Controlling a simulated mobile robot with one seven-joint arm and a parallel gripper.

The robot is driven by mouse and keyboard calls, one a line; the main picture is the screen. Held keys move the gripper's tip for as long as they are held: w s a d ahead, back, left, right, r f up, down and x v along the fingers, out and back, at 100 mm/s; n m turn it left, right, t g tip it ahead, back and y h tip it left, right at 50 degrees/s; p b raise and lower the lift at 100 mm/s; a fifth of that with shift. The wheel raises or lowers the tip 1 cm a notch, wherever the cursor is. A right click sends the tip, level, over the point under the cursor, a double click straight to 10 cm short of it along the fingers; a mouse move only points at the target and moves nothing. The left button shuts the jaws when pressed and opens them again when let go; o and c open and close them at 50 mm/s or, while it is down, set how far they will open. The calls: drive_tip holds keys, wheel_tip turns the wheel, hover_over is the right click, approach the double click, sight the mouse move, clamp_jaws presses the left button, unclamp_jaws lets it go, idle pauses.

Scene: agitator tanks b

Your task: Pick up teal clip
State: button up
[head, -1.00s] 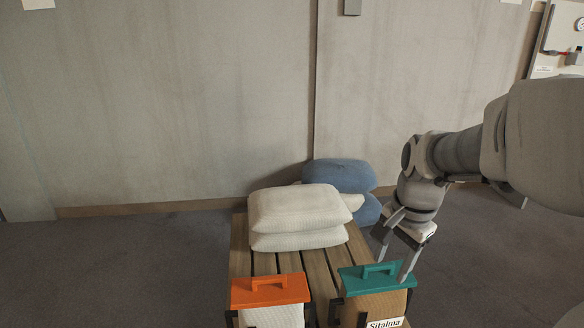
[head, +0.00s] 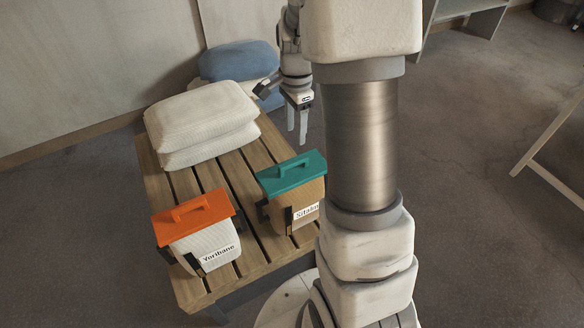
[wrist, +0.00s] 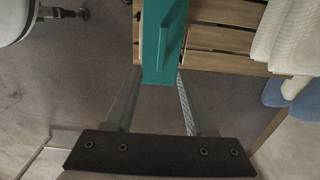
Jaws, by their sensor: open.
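The teal clip (head: 292,173), a flat bar with a raised handle, sits on top of a brown bag (head: 293,204) with a partly hidden label. The bag stands upright in a dark holder on a slatted wooden bench. My gripper (head: 297,128) is open and empty, pointing down behind the clip and apart from it in the head view. In the wrist view the teal clip (wrist: 165,40) runs lengthwise at top centre, its near end appearing between the two finger lines of my gripper (wrist: 160,78). Its far end is cut off by the frame.
An orange clip (head: 192,214) tops a white bag (head: 206,246) labelled "Yoribane" to the left. White sacks (head: 203,115) are stacked on the bench (head: 196,286), with blue sacks (head: 238,60) behind.

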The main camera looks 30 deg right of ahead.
sight(294, 162)
wheel_tip(294, 162, down, 13)
drive_tip(key=shift+w+a+f+b, duration=0.1)
drive_tip(key=shift+w+b, duration=0.05)
drive_tip(key=shift+b, duration=0.65)
clamp_jaws()
